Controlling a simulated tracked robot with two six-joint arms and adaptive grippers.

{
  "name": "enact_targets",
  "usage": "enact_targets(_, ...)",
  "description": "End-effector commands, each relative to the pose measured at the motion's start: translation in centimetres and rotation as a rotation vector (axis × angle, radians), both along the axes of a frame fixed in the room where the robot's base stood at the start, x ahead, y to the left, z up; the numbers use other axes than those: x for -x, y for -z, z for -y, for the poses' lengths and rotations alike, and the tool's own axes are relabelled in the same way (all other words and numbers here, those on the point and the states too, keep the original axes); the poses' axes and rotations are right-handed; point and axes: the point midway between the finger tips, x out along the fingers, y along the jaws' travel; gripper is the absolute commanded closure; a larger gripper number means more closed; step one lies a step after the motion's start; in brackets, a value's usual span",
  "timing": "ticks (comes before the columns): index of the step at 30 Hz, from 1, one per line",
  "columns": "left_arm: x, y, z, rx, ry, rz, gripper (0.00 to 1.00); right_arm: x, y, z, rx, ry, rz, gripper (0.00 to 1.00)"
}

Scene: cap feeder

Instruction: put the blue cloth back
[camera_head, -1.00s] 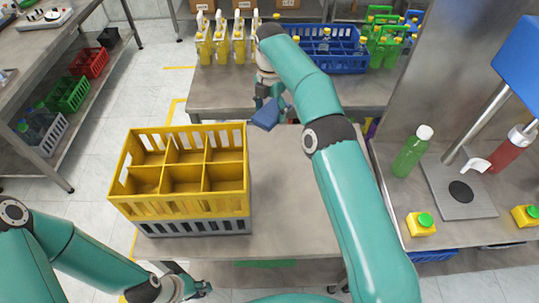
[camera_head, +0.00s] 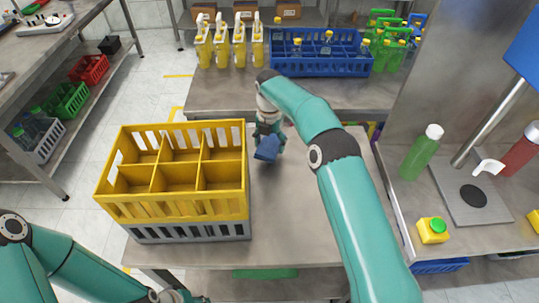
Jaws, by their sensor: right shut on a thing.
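The blue cloth (camera_head: 267,150) hangs below my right gripper (camera_head: 268,138), which is shut on it. The cloth is above the grey metal table (camera_head: 295,215), just right of the yellow crate's back right corner; I cannot tell whether it touches the tabletop. The fingertips are partly hidden by the cloth and the wrist. My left gripper (camera_head: 185,297) is at the bottom edge, low in front of the table, mostly cut off, and its jaws cannot be made out.
A yellow crate (camera_head: 175,207) with empty compartments stands on a grey crate (camera_head: 190,232) at the table's left. A blue crate (camera_head: 320,66) with bottles and several yellow bottles (camera_head: 239,50) stand behind. A green bottle (camera_head: 421,152) stands right. The table's front middle is clear.

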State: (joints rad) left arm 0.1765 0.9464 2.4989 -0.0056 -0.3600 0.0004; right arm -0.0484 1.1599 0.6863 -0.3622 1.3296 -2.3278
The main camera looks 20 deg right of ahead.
Motion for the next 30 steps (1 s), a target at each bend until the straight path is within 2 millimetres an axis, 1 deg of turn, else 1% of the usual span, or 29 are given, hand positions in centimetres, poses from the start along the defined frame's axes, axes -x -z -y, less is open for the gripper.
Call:
enact_targets(5, 0.0, -0.2, 0.0, 0.000, 0.000, 0.000, 0.69, 0.0, 1.2, 0.0, 0.001, 0.001, -0.001, 0.63)
enact_targets(9, 0.0, -0.6, 0.0, 0.000, 0.000, 0.000, 0.69, 0.1, 3.2, 0.1, 0.001, 0.001, -0.003, 0.63)
enact_targets(13, 0.0, -0.8, 0.0, 0.000, 0.000, 0.000, 0.69, 0.0, 4.6, 0.1, 0.001, 0.001, -0.001, 0.63)
enact_targets(24, 0.0, -0.5, 0.0, 0.000, 0.000, 0.000, 0.69, 0.0, 5.2, 0.1, 0.001, 0.002, 0.001, 0.63)
enact_targets(25, 0.0, -0.6, 0.0, 0.000, 0.000, 0.000, 0.69, 0.0, 5.1, 0.1, 0.001, 0.002, 0.001, 0.25)
enact_targets(28, 0.0, -0.7, 0.0, 0.000, 0.000, 0.000, 0.69, 0.0, 5.0, 0.1, 0.001, 0.002, 0.001, 0.09)
enact_targets(29, 0.0, -0.7, 0.0, 0.000, 0.000, 0.000, 0.69, 0.0, 5.0, 0.1, 0.001, 0.002, 0.001, 0.05)
enact_targets(30, 0.0, -0.7, 0.0, 0.000, 0.000, 0.000, 0.69, 0.0, 5.0, 0.1, 0.001, 0.002, 0.001, 0.05)
